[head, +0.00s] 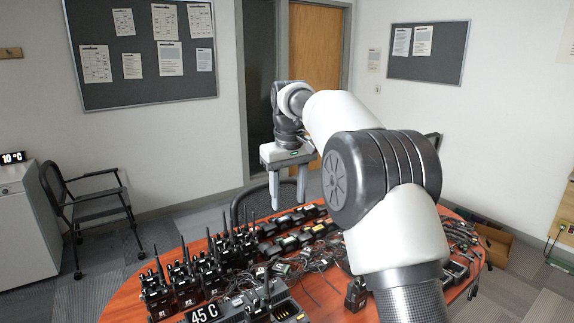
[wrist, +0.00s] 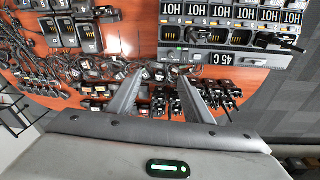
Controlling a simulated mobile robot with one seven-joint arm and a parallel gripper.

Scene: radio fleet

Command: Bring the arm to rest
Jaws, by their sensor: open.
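My gripper (head: 288,203) is in the head view, pointing down over the far part of the round wooden table (head: 128,309). Its two grey fingers are apart with nothing between them. The arm is raised and stretched forward across the right half of the head view, bent at its large dark joint. In the wrist view my gripper (wrist: 161,78) also shows open and empty, with radios and cables on the table below it. The fingers appear to be above these things, not touching them.
Several upright radios (head: 184,277) stand at the table's left. A charger with a "45 C" display (head: 204,313) is at the near edge; its bays show "HOT" labels in the wrist view (wrist: 227,59). Cables and battery packs crowd the middle. A chair (head: 95,207) stands left.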

